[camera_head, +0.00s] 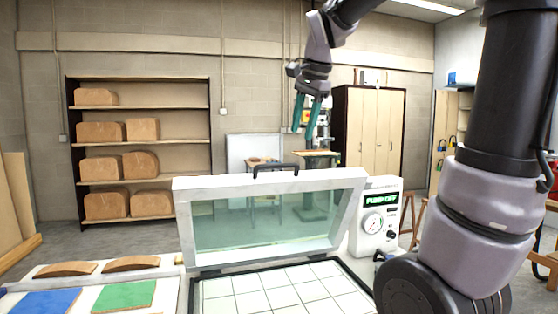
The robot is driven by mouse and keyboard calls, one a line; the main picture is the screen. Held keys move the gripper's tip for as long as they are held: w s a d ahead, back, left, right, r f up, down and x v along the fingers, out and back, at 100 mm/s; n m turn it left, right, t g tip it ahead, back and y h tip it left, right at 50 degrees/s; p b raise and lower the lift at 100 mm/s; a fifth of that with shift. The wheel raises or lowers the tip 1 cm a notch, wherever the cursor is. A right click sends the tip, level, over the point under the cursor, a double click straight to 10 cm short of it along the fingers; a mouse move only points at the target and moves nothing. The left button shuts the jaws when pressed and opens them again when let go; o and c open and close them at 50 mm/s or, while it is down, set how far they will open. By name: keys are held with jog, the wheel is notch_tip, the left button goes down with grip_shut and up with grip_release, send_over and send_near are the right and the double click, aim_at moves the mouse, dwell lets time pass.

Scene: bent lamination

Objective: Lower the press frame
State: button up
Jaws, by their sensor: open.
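The press frame (183,222) is a white frame with a clear greenish panel (265,222). It stands raised, tilted up along the far side of the press bed, with a black handle (275,168) on its top edge. The bed (262,294) below has a white gridded surface with a black border. My gripper (304,135) is open, its teal fingers pointing down. In the picture it appears above and slightly right of the handle, apart from it and holding nothing. How far it is from the frame in depth I cannot tell.
A control box (377,217) with a gauge reads "PUMP OFF" at the frame's right. Curved wooden pieces (131,264), a blue sheet (44,302) and a green sheet (124,296) lie at left. A shelf (142,110) with wooden forms stands behind. Space above the bed is clear.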

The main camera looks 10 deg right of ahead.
aim_at(279, 165)
jog(key=w+a+m+g+h, duration=0.1)
jog(key=w+a+m, duration=0.35)
jog(key=w, duration=0.35)
jog(key=shift+m, duration=0.25)
jog(key=x, duration=0.6)
jog(key=d+x, duration=0.1)
jog(key=x, duration=0.3)
jog(key=shift+w, duration=0.2)
grip_shut()
dwell(0.4)
